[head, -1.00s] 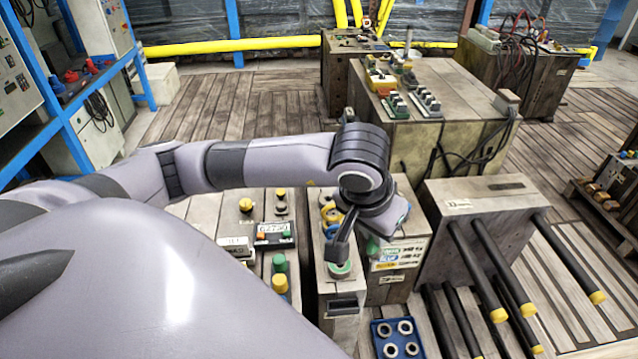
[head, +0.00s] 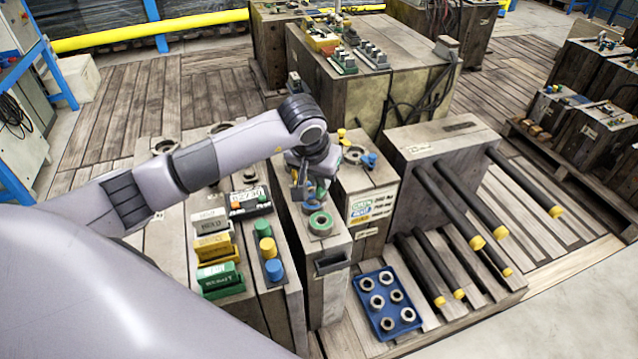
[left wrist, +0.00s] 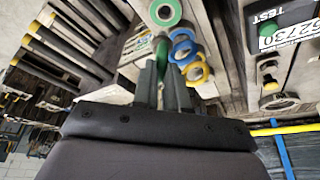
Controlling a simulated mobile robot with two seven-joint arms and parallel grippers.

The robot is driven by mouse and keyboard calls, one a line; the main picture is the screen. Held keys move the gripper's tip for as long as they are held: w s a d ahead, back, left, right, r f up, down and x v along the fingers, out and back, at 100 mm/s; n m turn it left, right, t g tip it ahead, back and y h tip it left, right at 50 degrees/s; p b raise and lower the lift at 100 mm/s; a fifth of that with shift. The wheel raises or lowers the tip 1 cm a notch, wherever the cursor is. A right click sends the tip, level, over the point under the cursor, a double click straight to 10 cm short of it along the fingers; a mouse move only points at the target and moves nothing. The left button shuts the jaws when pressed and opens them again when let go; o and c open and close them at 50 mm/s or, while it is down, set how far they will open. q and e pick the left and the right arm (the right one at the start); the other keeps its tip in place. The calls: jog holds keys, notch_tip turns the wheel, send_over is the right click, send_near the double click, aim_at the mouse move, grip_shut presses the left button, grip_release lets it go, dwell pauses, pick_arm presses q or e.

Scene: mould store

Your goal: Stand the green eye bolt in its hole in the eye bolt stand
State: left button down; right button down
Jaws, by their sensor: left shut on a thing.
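The green eye bolt (left wrist: 162,50) shows nearly edge-on between my fingertips in the left wrist view. My left gripper (head: 303,192) is shut on it, above the eye bolt stand (head: 326,252). The stand is a narrow wooden block. A blue eye bolt (left wrist: 184,48) and a yellow eye bolt (left wrist: 198,72) are beside the fingers. My right gripper is not in view.
Left of the stand, a block carries a blue knob (head: 273,270) and a small display box (head: 250,202). A blue tray (head: 387,304) with several metal rings lies to the right in front. Black bars with yellow ends (head: 555,211) stick out farther right.

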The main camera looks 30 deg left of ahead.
aim_at(318, 197)
pick_arm(q)
jog(key=shift+f+b, duration=1)
jog(key=shift+f, duration=0.7)
jog(key=shift+w+f+b, duration=0.1)
jog(key=shift+f+b, duration=0.35)
jog(key=shift+f, duration=0.5)
jog(key=shift+a+f+b, duration=0.1)
jog(key=shift+f+b, duration=0.05)
jog(key=shift+b, duration=0.2)
jog(key=shift+f, duration=0.25)
jog(key=shift+f+b, duration=0.15)
jog(key=shift+b, duration=0.25)
jog(key=shift+f+b, duration=0.35)
jog(key=shift+f, duration=0.05)
